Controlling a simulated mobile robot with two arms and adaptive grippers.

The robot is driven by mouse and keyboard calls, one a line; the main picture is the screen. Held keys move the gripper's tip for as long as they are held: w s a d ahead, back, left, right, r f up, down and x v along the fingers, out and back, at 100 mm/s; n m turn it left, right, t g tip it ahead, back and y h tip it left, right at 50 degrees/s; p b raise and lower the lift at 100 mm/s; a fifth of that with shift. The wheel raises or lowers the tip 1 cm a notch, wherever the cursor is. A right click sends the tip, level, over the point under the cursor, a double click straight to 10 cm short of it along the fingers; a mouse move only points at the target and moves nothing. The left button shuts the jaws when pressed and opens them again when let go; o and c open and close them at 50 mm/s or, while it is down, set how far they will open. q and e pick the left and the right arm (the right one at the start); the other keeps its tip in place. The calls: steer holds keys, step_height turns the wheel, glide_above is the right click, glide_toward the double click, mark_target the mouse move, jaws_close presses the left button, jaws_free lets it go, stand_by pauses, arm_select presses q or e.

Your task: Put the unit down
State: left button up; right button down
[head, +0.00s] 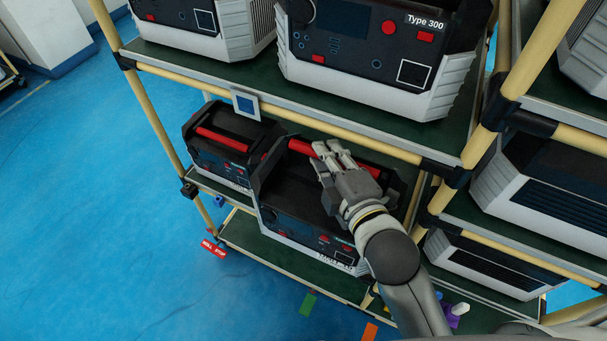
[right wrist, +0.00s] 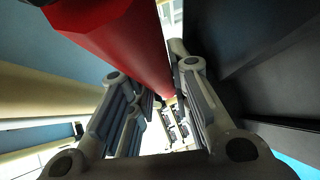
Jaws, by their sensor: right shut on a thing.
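The unit (head: 288,212) is a black and grey box with a red top handle (head: 302,147). It is at the middle shelf of the rack, its front tilted toward me and jutting past the shelf's front edge. My right gripper (head: 328,152) is shut on the red handle from above. In the right wrist view, the red handle (right wrist: 125,40) runs between the fingers of the gripper (right wrist: 158,105). The unit's underside is hidden, so I cannot tell whether it touches the shelf. My left gripper is not in view.
A similar unit (head: 222,150) with a red handle stands on the same shelf, close at left. The upper shelf (head: 260,82) holds bigger units, one marked Type 300 (head: 380,50). A yellow rack post (head: 150,95) stands at left. Blue floor (head: 90,200) is clear at left.

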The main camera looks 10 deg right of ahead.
steer(key=w+d, duration=0.1)
steer(key=w, duration=0.1)
steer(key=w+d+f, duration=0.1)
steer(key=w+d, duration=0.1)
steer(key=w+d+f+p, duration=0.1)
steer(key=w, duration=0.1)
steer(key=shift+w+d+f, duration=0.2)
steer(key=shift+w+d, duration=0.15)
steer(key=shift+w, duration=0.05)
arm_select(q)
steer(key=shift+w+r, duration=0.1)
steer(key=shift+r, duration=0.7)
arm_select(e)
steer(key=w+d+f, duration=0.3)
steer(key=w+f, duration=0.1)
steer(key=f, duration=0.5)
steer(key=shift+w+d+f, duration=0.15)
steer(key=shift+w, duration=0.2)
steer(key=c, duration=1.7)
jaws_free()
steer(key=shift+s+f, duration=0.2)
steer(key=shift+f, duration=0.45)
steer(key=o, duration=0.4)
steer(key=shift+s+r, duration=0.15)
steer(key=shift+c, duration=0.2)
